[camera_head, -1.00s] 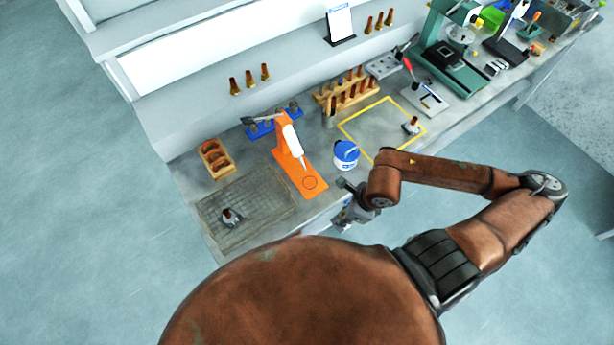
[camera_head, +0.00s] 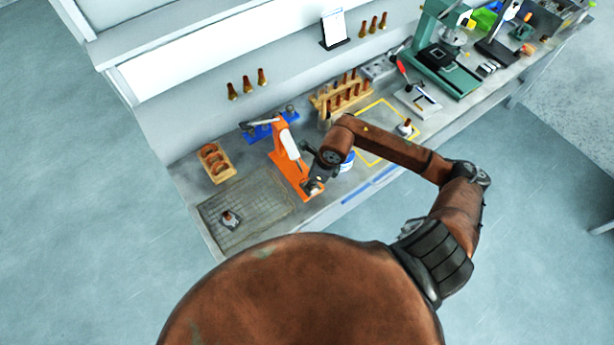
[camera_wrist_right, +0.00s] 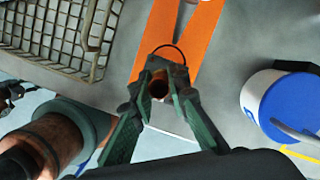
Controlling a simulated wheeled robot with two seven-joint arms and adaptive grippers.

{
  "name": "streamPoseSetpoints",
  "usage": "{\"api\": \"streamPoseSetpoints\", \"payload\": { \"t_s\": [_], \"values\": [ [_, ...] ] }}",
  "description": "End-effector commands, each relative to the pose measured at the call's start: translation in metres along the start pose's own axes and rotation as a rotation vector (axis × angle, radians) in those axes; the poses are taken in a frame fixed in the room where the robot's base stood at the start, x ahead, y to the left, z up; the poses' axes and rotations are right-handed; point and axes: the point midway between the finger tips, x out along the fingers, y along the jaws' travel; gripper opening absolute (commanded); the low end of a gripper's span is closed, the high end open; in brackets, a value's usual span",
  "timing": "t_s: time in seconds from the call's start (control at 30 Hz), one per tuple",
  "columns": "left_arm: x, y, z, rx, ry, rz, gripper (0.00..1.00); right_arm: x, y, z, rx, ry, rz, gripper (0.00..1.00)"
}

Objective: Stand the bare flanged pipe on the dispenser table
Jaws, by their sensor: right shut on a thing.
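My right gripper (camera_head: 313,184) is over the near end of the orange dispenser table (camera_head: 282,165). In the right wrist view, its fingers (camera_wrist_right: 160,100) are shut on a flanged pipe, a copper tube (camera_wrist_right: 158,88) with a grey flange (camera_wrist_right: 165,70). The pipe is about upright, its open end towards the camera. It overlaps the dark circle marked on the orange plate (camera_wrist_right: 203,30); I cannot tell whether the flange touches the plate. In the head view, the gripper and wrist mostly hide the pipe. My left gripper is not in view.
A wire mesh (camera_head: 255,203) lies left of the dispenser, with another flanged pipe (camera_head: 230,217) on it. A blue-and-white tub (camera_wrist_right: 285,105) stands close on the right. A third flanged piece (camera_head: 405,127) is by the yellow square. Wooden racks stand behind.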

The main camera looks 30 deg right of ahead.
Motion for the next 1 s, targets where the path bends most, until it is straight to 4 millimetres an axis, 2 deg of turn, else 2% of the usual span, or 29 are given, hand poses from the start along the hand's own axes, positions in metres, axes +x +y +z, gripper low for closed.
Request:
{"api": "streamPoseSetpoints", "payload": {
  "t_s": [0.03,0.13,0.23,0.57,0.6,0.83,1.0],
  "values": [
    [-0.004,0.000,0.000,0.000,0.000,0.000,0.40,-0.001,-0.005,0.010,0.001,-0.005,0.000,0.00],
    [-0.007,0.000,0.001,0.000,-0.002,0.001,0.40,0.003,-0.013,0.021,0.001,-0.004,0.001,0.00],
    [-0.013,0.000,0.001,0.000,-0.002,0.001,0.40,0.004,-0.011,0.017,0.001,-0.002,0.001,0.00],
    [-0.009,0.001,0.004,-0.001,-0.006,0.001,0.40,0.008,-0.012,0.016,-0.001,-0.002,-0.001,0.00],
    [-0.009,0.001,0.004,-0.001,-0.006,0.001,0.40,0.009,-0.012,0.015,-0.001,0.000,0.000,0.16],
    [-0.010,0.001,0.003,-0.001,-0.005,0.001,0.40,0.008,-0.012,0.015,0.000,0.000,0.000,0.32],
    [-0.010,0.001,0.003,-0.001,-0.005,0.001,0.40,0.008,-0.012,0.015,0.000,0.000,0.000,0.33]
  ]
}}
